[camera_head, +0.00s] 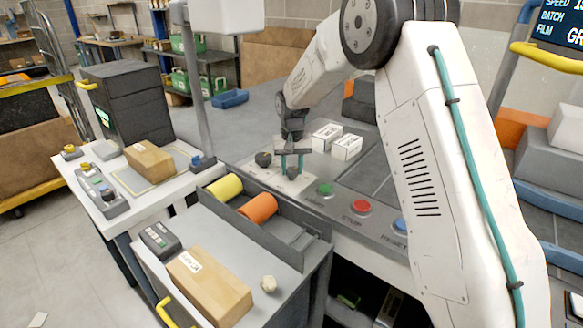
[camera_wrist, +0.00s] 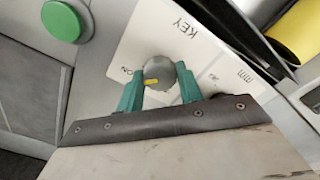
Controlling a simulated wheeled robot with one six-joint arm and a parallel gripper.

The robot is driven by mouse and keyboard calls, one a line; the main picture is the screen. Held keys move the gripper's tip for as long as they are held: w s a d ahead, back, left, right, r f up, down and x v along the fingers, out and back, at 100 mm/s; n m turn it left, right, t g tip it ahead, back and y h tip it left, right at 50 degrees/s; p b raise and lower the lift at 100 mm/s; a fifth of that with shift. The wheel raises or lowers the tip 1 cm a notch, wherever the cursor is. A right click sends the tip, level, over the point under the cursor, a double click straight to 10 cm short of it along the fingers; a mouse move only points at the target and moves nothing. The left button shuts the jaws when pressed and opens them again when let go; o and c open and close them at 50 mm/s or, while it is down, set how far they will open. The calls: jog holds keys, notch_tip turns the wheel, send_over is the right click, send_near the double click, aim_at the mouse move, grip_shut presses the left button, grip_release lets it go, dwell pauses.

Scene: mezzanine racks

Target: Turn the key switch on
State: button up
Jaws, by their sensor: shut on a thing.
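The key switch (camera_wrist: 157,73) is a round grey knob with a yellow mark, on a white plate (camera_wrist: 145,38) lettered "KEY". In the wrist view the yellow mark lies on the knob's left side, towards the "ON" lettering. My gripper (camera_wrist: 160,84) is shut on the knob, with one teal finger on each side of it. In the head view my gripper (camera_head: 291,163) points down at the panel, and its fingers partly hide the knob.
A green button (camera_head: 325,189), a red stop button (camera_head: 360,206) and a blue reset button (camera_head: 399,225) line the panel to the right. A dark knob (camera_head: 263,159) is close on the left. White boxes (camera_head: 346,147) stand behind. Yellow (camera_head: 225,187) and orange rolls (camera_head: 259,207) lie in front.

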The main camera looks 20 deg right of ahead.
aim_at(292, 169)
jog(key=shift+s+f, duration=0.1)
dwell(0.5)
jog(key=o, duration=1)
notch_tip(292, 169, up, 8)
